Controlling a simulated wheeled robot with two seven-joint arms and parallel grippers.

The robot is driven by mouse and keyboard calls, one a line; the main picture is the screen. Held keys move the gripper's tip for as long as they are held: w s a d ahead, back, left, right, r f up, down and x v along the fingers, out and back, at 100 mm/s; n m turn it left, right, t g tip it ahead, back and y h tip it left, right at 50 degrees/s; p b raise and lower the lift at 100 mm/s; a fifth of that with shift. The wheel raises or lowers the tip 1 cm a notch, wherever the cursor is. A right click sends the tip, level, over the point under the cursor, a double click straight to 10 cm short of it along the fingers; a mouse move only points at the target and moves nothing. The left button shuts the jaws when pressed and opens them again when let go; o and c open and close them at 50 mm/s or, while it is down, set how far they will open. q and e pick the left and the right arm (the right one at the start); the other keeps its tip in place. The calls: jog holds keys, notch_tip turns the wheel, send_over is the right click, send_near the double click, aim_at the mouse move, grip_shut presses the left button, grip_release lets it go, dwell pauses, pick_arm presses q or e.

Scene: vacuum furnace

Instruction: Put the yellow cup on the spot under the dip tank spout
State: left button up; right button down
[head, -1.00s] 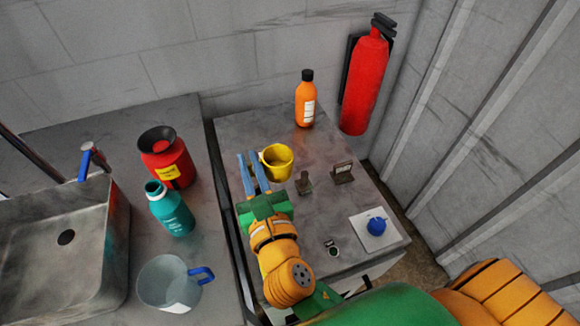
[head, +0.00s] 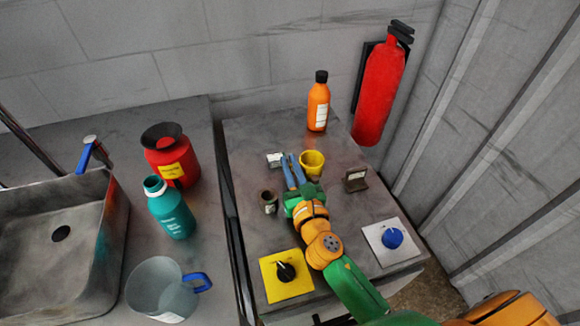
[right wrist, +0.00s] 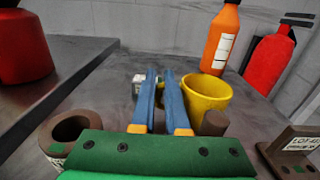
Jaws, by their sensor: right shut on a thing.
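The yellow cup (head: 314,165) is upright over the back half of the right table; I cannot tell whether its base touches the top. It also shows in the right wrist view (right wrist: 207,100), just right of the fingers. I cannot clearly make out a spout or a marked spot there. My left gripper is out of view.
A red can (head: 172,165), a teal bottle (head: 172,212) and a clear jug (head: 160,290) stand between the tank and the cup. On the right table are an orange bottle (head: 318,108), a brown pot (head: 269,203), a label stand (head: 355,180) and two knobs. A gap separates the tables.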

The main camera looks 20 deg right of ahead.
jog(key=shift+f, duration=0.15)
jog(key=c, duration=1.2)
grip_release()
